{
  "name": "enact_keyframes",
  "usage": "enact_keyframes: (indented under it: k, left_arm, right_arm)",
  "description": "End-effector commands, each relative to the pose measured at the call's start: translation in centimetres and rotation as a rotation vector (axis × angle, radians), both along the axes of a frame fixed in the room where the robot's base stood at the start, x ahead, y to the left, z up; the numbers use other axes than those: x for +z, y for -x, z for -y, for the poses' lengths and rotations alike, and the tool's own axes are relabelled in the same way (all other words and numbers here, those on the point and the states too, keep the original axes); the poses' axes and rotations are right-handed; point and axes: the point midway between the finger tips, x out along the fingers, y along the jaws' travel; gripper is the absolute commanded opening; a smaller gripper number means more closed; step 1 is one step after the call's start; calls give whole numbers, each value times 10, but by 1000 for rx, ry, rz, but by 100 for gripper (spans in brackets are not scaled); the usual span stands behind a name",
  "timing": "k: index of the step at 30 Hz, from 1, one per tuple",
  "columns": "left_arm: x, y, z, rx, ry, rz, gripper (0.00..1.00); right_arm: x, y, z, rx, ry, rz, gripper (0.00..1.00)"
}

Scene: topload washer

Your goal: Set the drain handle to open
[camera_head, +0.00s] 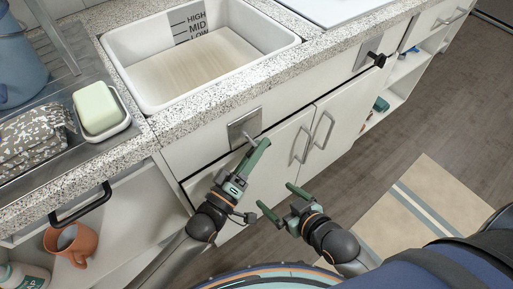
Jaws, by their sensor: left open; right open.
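A square metal plate (244,127) is on the cabinet front below the white basin (232,40), with a short pale lever at its lower right. A second plate with a black knob (376,59) is farther right on the same front. No label shows which of the two is the drain handle. My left gripper (257,148) is open, its fingers just below the left plate and beside the lever tip. I cannot tell whether they touch it. My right gripper (277,197) is open and empty in front of the cabinet doors.
The speckled countertop (270,66) runs along the basin's front. Cabinet doors with metal handles (322,129) are below. A soap bar (97,108) in a dish and a patterned cloth (33,140) are at left. An orange mug (70,243) is lower left. A rug (412,213) lies on open floor at right.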

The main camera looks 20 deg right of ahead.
Motion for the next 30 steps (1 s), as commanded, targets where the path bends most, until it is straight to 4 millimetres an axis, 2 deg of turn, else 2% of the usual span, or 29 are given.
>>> enact_keyframes:
  k: [2,15,30]
  left_arm:
    - [0,0,0,0,0,0,47]
    - [1,0,0,0,3,4,0]
    - [4,0,0,0,7,10,0]
  right_arm:
    - [0,0,0,1,1,-1,100]
    - [-3,2,0,3,3,-12,100]
    - [-4,2,-1,3,3,-13,100]
